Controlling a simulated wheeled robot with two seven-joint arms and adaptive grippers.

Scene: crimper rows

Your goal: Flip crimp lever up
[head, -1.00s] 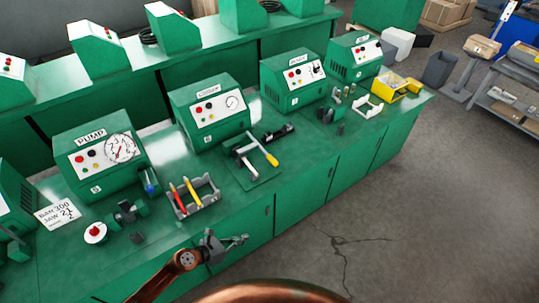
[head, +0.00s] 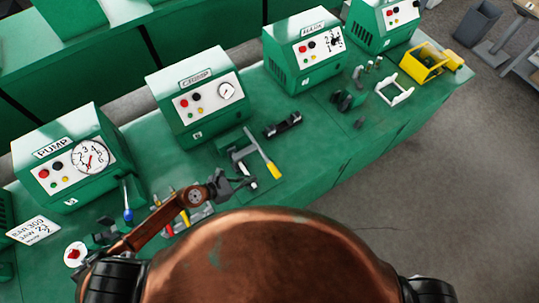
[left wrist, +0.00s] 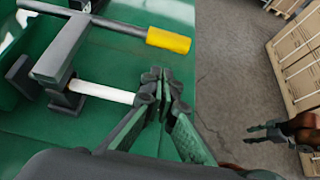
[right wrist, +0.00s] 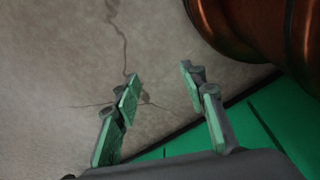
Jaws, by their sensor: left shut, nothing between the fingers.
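The crimp lever (head: 264,160) is a grey bar with a yellow grip on the green bench, in front of the box labelled CRIMP (head: 186,124). It lies low, its yellow grip toward the bench's front edge. In the left wrist view the yellow grip (left wrist: 168,40) is above my fingertips, and a white rod (left wrist: 105,92) runs from the lever's base toward them. My left gripper (head: 245,183) is shut and empty, just left of the grip in the head view and apart from it. My right gripper (right wrist: 159,73) is open and empty over the floor.
The PUMP box (head: 65,155) with a blue-knobbed lever (head: 128,214) stands left. A black fixture (head: 284,125), a white bracket (head: 394,92) and a yellow bin (head: 424,64) are right.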

